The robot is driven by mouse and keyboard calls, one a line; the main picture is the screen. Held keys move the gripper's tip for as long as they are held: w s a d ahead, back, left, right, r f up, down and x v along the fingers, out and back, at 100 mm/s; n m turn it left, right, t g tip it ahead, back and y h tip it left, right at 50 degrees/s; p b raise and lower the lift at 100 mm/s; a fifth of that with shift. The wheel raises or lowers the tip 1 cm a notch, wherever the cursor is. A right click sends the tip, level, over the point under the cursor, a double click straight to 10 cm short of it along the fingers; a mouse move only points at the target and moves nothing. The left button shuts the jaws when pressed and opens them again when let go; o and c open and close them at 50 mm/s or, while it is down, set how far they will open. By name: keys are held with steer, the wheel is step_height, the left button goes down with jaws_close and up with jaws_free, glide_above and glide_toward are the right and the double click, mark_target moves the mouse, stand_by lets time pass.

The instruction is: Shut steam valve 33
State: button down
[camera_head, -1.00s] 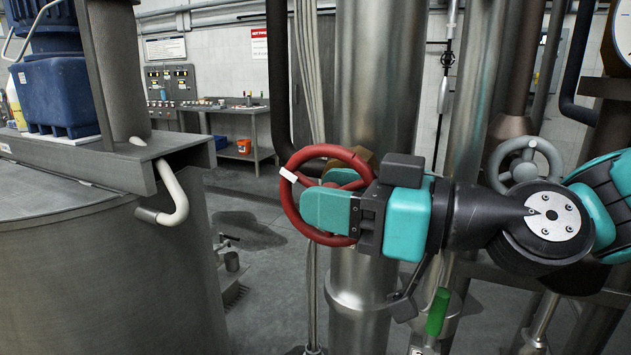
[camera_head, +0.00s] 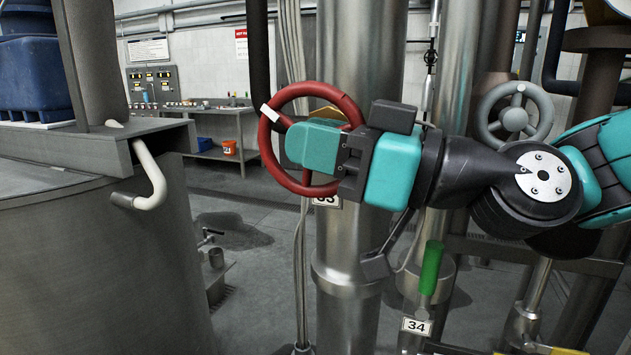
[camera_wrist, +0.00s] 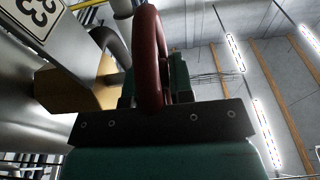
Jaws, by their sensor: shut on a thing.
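The red handwheel (camera_head: 264,140) stands in front of a thick steel pipe in the head view, with a white mark on its upper left rim. A tag reading 33 (camera_head: 327,200) shows partly below it; it also shows in the wrist view (camera_wrist: 33,12). My gripper (camera_head: 305,147) reaches in from the right across the wheel and is shut on its rim. In the wrist view the red rim (camera_wrist: 151,60) stands between the jaws of my gripper (camera_wrist: 155,95). The wheel's hub and part of its right side are hidden behind my gripper.
A grey handwheel (camera_head: 515,115) is close behind my arm on the right. A green lever (camera_head: 431,267) hangs below my wrist, above a tag reading 34 (camera_head: 416,326). A large steel vessel (camera_head: 100,270) with a bent white pipe (camera_head: 151,175) fills the left.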

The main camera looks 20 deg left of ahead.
steer(key=y+b, duration=0.1)
steer(key=b, duration=0.2)
steer(key=shift+f, duration=0.25)
steer(key=shift+r+b, duration=0.3)
steer(key=shift+b, duration=0.05)
steer(key=c, duration=1)
jaws_free()
steer(key=shift+f, duration=0.1)
